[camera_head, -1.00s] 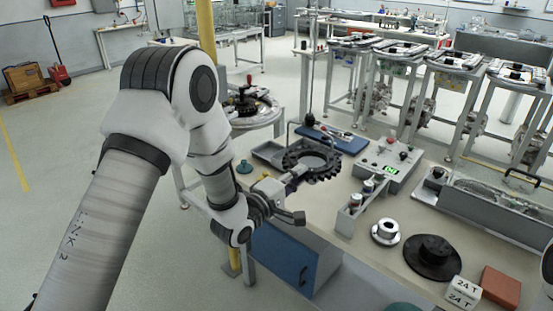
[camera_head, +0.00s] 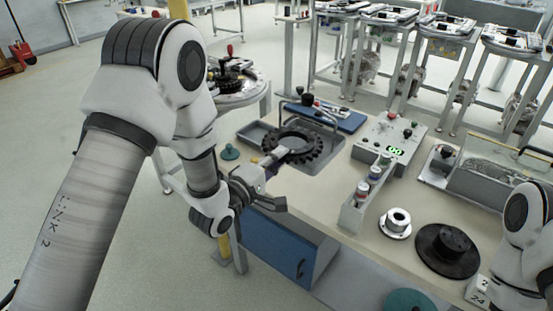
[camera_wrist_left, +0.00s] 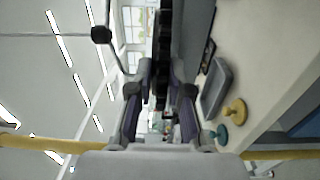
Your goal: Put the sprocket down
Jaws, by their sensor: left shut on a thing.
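The sprocket (camera_head: 318,150) is a black toothed ring with a wide open centre. My left gripper (camera_head: 274,163) is shut on its near left rim and holds it roughly flat above the workbench (camera_head: 335,210). The sprocket overlaps the grey tray (camera_head: 250,132) in the head view; whether it touches the tray is unclear. In the left wrist view the sprocket (camera_wrist_left: 163,45) shows edge-on, a dark strip between the two fingers of the gripper (camera_wrist_left: 160,95). My right arm enters at the right edge of the head view; its gripper is not seen.
A blue plate (camera_head: 335,115) lies behind the sprocket. A control box (camera_head: 388,137) with a green display and a holder with small bottles (camera_head: 362,195) stand to the right. A silver flanged hub (camera_head: 397,222) and a black disc (camera_head: 447,250) lie nearer. A green knob (camera_head: 229,152) sits left.

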